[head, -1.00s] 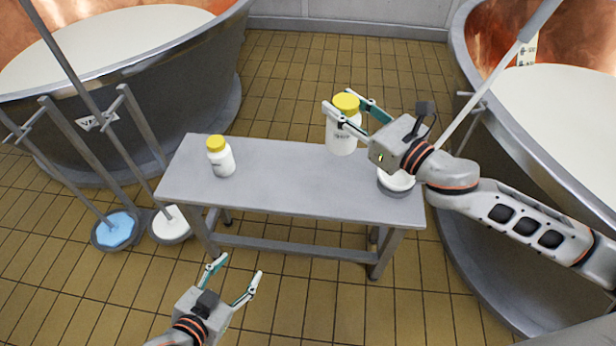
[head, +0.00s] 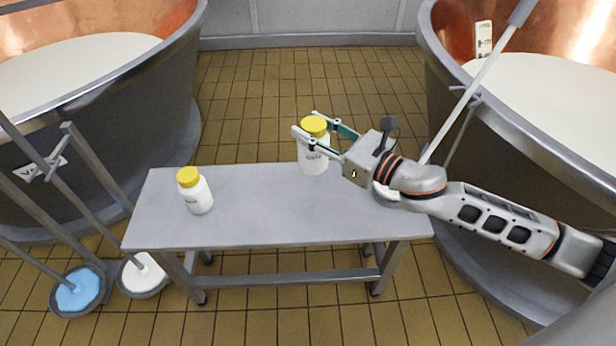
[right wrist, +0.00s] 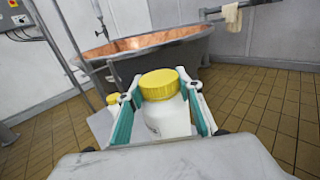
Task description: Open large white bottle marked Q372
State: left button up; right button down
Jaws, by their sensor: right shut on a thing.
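A large white bottle (head: 313,163) with a yellow cap (head: 314,125) stands upright at the back edge of the grey bench (head: 262,215). Its label is too small to read. My right gripper (head: 318,133) is shut on this bottle, one finger on each side just around the cap level. In the right wrist view the yellow cap (right wrist: 160,84) sits on the bottle (right wrist: 168,119) between the green-padded fingers (right wrist: 160,108). A smaller white bottle (head: 199,198) with a yellow cap stands on the bench's left part. My left gripper is out of view.
A white dish (head: 384,194) on the bench's right end is mostly hidden by my right arm. Copper vats stand left (head: 120,120) and right (head: 450,110). Poles with blue (head: 78,292) and white (head: 143,272) discs stand at left. The bench middle is clear.

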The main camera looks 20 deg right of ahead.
aim_at(312, 161)
notch_tip(312, 161, down, 9)
jog(key=b, duration=0.3)
jog(key=shift+s, duration=0.1)
jog(key=shift+f, duration=0.3)
jog(key=shift+f+b, duration=0.15)
jog(key=shift+b, duration=0.25)
notch_tip(312, 161, down, 4)
jog(key=shift+f+b, duration=0.2)
jog(key=shift+b, duration=0.8)
jog(key=c, duration=1.4)
grip_release()
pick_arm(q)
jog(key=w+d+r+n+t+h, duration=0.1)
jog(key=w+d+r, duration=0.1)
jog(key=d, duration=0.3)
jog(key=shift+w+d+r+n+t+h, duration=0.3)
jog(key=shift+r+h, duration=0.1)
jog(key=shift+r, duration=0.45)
